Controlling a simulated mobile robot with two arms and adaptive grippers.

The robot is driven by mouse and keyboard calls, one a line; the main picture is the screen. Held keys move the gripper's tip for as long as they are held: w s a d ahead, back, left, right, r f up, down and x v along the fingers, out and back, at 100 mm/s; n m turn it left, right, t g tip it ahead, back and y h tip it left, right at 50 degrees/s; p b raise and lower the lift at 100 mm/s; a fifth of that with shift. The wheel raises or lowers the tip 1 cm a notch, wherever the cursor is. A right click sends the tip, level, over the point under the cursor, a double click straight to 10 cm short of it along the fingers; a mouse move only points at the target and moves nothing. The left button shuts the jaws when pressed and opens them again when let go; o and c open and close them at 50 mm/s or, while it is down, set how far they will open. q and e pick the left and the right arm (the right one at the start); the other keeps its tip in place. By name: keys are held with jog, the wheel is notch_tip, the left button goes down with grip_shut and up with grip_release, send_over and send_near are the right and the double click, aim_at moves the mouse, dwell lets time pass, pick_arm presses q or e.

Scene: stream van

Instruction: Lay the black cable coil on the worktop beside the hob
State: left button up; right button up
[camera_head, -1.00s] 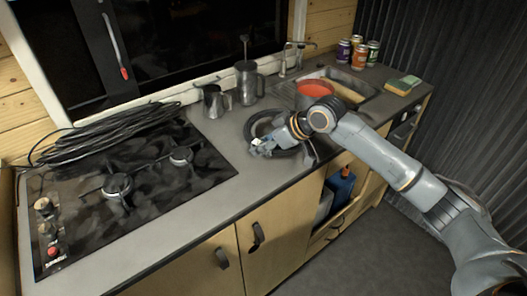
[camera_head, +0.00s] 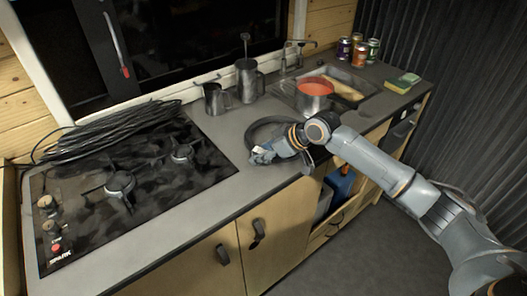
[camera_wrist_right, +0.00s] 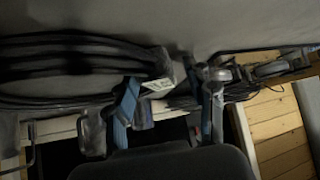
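A thick black cable coil (camera_head: 262,130) lies on the grey worktop (camera_head: 222,128), to the right of the gas hob (camera_head: 140,170). My right gripper (camera_head: 263,154) is low at the coil's near left side and covers part of it. In the right wrist view, several black strands of the coil (camera_wrist_right: 70,72) run from the left toward a small white tag. The two blue-padded fingers of my right gripper (camera_wrist_right: 170,105) stand apart, one across the strands. I cannot tell whether they touch the coil. My left gripper is not in view.
Loose black cable (camera_head: 115,132) is draped over the hob's back edge. Two metal jugs (camera_head: 246,82) stand behind the coil. A red-filled pot (camera_head: 314,98) is by the sink (camera_head: 350,78). Cans (camera_head: 358,50) and a sponge (camera_head: 403,82) are farther right.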

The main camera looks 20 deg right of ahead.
jog(key=shift+r, duration=0.2)
jog(key=b+v, duration=0.1)
jog(key=v, duration=1.1)
